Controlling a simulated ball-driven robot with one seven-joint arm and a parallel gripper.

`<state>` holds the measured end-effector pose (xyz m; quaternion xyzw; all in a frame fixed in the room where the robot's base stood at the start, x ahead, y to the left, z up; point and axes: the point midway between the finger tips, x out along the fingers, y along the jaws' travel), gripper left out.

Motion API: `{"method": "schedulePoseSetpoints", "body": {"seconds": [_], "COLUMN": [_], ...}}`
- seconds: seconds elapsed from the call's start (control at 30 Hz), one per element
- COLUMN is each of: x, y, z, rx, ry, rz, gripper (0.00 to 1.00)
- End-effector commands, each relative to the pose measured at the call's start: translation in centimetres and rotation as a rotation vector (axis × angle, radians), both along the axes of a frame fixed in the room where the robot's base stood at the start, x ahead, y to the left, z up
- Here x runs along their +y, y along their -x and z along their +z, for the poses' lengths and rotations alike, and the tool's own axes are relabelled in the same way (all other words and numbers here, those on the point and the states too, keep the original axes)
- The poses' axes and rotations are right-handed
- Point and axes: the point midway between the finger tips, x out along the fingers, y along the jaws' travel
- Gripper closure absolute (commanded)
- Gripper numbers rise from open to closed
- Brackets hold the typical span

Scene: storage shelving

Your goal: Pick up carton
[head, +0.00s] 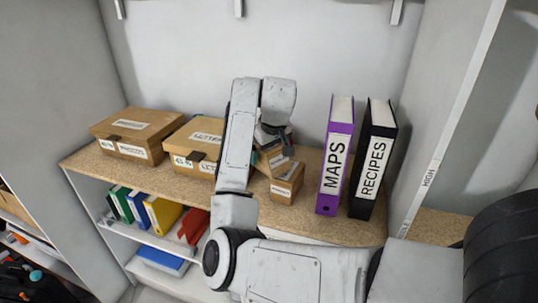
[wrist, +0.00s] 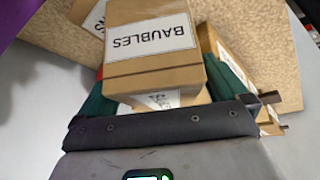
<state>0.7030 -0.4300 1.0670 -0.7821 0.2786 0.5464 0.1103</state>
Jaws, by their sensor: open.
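A small brown carton (wrist: 155,62) with a white label reading BAUBLES fills the middle of the wrist view. My gripper (wrist: 164,82) is open, with its green fingers on either side of this carton; I cannot tell whether they touch it. Another labelled brown carton (wrist: 165,101) shows just beneath it, and one more (wrist: 212,45) lies by the right finger. In the head view, small cartons (head: 288,186) are stacked on the shelf below my gripper (head: 272,148), and my arm hides part of them.
The cork-topped shelf (head: 235,223) holds two larger cardboard boxes (head: 137,128) (head: 196,137) on the left. A purple MAPS binder (head: 336,165) and a black RECIPES binder (head: 373,165) stand upright on the right. Coloured binders (head: 160,213) stand on the lower shelf.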

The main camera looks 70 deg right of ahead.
Motion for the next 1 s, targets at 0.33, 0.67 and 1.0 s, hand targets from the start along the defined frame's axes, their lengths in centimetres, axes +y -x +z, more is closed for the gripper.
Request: {"method": "schedulePoseSetpoints", "body": {"seconds": [0.33, 0.67, 1.0], "x": [-0.20, -0.20, -0.19], "y": [-0.18, -0.18, -0.19], "z": [-0.69, -0.65, -0.64], "rx": [-0.001, -0.001, -0.001], "ry": [0.001, 0.001, 0.001], "rz": [0.000, 0.000, 0.000], "gripper": [0.02, 0.33, 0.66]}}
